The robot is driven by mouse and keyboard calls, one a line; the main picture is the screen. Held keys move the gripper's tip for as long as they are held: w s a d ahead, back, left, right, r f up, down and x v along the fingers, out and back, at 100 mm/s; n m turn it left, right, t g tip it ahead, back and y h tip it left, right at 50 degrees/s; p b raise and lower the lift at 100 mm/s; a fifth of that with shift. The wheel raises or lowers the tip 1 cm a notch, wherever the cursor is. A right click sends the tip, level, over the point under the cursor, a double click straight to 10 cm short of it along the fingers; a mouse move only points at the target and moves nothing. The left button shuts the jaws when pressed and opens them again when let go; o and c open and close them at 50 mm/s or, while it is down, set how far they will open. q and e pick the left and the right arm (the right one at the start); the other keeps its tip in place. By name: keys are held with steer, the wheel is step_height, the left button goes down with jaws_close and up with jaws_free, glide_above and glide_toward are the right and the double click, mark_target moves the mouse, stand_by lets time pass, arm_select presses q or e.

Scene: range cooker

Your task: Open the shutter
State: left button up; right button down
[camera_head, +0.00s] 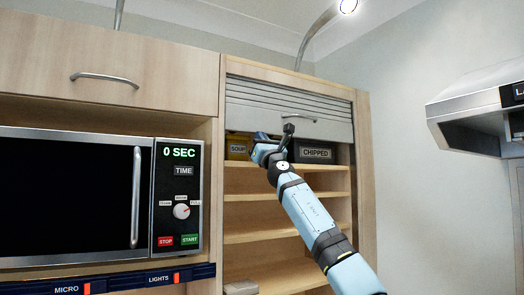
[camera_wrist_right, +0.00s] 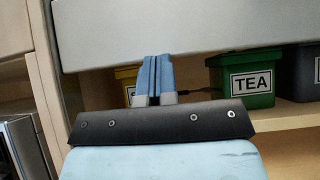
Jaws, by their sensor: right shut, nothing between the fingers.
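The grey slatted shutter (camera_head: 325,127) is at the top of the wooden cabinet, with its lower edge just above the top-shelf boxes. Most of the shelving below it is uncovered. A metal handle (camera_head: 299,118) sits on its front panel. My right gripper (camera_head: 262,137) is at the shutter's lower left edge, left of and below the handle. In the right wrist view the blue fingers (camera_wrist_right: 154,78) are together and empty, with tips near the bottom edge of the shutter panel (camera_wrist_right: 180,30). Whether they touch it cannot be told. My left gripper is not in view.
A microwave (camera_head: 70,195) is at left, under a closed cupboard (camera_head: 130,60). A range hood (camera_head: 475,110) juts out at right.

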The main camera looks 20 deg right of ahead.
mark_target(258, 117)
step_height(258, 117, up, 5)
steer(key=p, duration=0.2)
steer(key=shift+r+p, duration=0.1)
steer(key=shift+p, duration=0.2)
steer(key=shift+r+h, duration=0.3)
steer(key=shift+r, duration=0.1)
